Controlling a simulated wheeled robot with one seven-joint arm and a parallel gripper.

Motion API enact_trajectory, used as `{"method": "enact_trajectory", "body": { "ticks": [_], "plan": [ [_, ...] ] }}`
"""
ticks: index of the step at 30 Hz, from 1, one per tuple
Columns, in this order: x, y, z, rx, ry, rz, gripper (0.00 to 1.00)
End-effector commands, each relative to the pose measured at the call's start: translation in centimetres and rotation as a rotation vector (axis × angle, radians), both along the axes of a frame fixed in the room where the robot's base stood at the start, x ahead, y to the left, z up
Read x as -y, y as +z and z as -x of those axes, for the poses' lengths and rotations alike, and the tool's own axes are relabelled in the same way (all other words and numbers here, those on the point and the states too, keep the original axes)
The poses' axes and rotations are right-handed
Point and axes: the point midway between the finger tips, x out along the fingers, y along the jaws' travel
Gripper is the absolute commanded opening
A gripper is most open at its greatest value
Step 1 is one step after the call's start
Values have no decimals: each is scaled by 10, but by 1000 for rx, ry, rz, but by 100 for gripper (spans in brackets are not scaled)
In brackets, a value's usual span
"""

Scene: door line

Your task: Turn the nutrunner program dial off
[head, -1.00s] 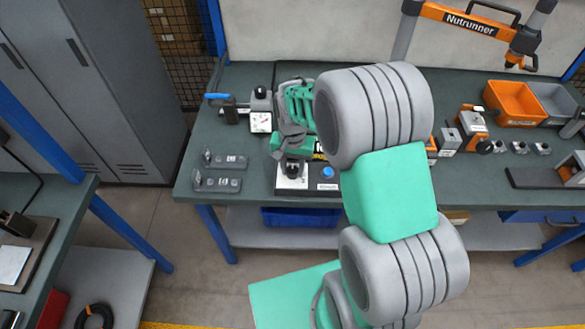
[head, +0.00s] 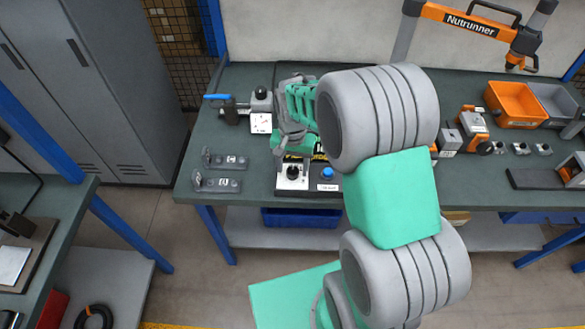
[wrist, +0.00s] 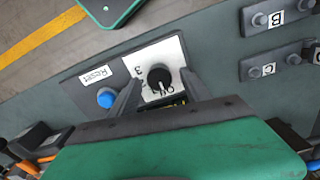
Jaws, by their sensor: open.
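The program dial (head: 292,173) is a black round knob on a white plate at the front of the bench. In the wrist view the dial (wrist: 159,77) has a small pale mark on the side toward my gripper. Figures and letters ring the plate, but the lettering by the mark is partly hidden and I cannot read it surely. My gripper (wrist: 160,89) is open, with one finger on each side of the knob in the picture and a visible gap to it. In the head view my gripper (head: 291,146) is just behind the dial.
A blue button (head: 327,173) labelled Reset sits right of the dial. Small grey lettered fixtures (head: 218,185) lie to the left. The orange nutrunner arm (head: 470,22) and an orange bin (head: 515,104) are at the right.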

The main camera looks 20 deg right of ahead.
Motion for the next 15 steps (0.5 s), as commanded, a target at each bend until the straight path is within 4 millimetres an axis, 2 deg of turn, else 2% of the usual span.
{"method": "enact_trajectory", "body": {
  "ticks": [6,9,15],
  "plan": [
    [0,44,-1,5,0,0,56],
    [0,59,-1,4,1,0,56],
    [0,68,0,0,1,0,56]
  ]
}}
